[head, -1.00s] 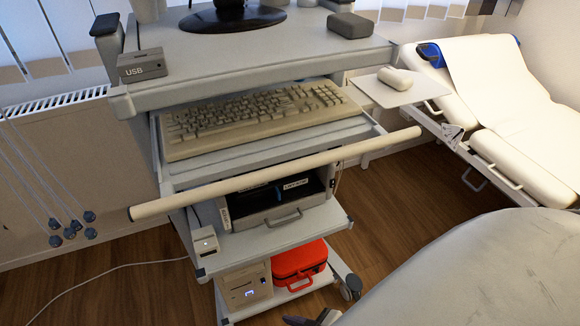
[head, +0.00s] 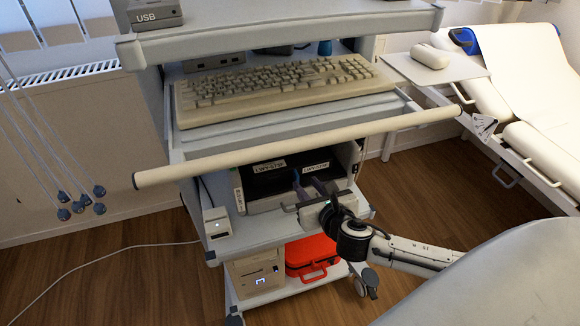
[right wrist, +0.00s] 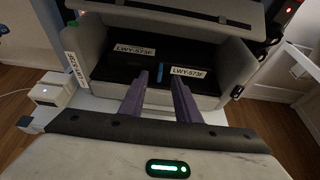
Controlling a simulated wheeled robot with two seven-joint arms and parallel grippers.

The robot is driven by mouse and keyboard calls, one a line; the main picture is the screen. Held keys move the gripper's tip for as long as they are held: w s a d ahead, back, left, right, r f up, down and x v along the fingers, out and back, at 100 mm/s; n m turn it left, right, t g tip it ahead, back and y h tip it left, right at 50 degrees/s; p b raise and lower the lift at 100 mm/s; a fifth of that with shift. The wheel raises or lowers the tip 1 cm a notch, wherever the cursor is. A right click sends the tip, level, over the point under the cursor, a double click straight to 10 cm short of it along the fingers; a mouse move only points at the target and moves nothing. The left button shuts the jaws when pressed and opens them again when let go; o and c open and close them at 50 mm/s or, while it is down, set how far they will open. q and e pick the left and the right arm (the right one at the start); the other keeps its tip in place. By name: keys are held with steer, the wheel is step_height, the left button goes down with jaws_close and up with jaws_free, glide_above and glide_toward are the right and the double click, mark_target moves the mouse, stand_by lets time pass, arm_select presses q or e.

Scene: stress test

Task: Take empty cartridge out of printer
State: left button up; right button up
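The printer (head: 243,201) stands on a cart shelf under the keyboard, its front open. It also shows in the right wrist view (right wrist: 236,66). Inside lie dark cartridges with white labels, a left label (right wrist: 134,50) and a right label (right wrist: 187,72), both reading like LWY-573F. A small blue piece (right wrist: 160,70) sits between them. I cannot tell which cartridge is empty. My right gripper (head: 307,179) reaches into the front opening. In the right wrist view its two purple fingers (right wrist: 160,80) are apart, with the blue piece seen between their tips; contact cannot be told. My left gripper is not in view.
A long beige bar (head: 300,145) crosses above the opening, below the keyboard (head: 275,85). A small white box (head: 217,223) stands left of the printer. A red case (head: 313,254) and a beige box (head: 255,276) sit below. A bed (head: 540,150) is at right.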

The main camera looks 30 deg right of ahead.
mark_target(296, 172)
steer(key=b+x, duration=0.1)
steer(key=x, duration=0.7)
steer(key=shift+d+f+b, duration=0.15)
steer(key=shift+f+b, duration=0.1)
steer(key=shift+b, duration=0.05)
steer(key=shift+s, duration=0.1)
jaws_close()
steer(key=shift+r, duration=0.15)
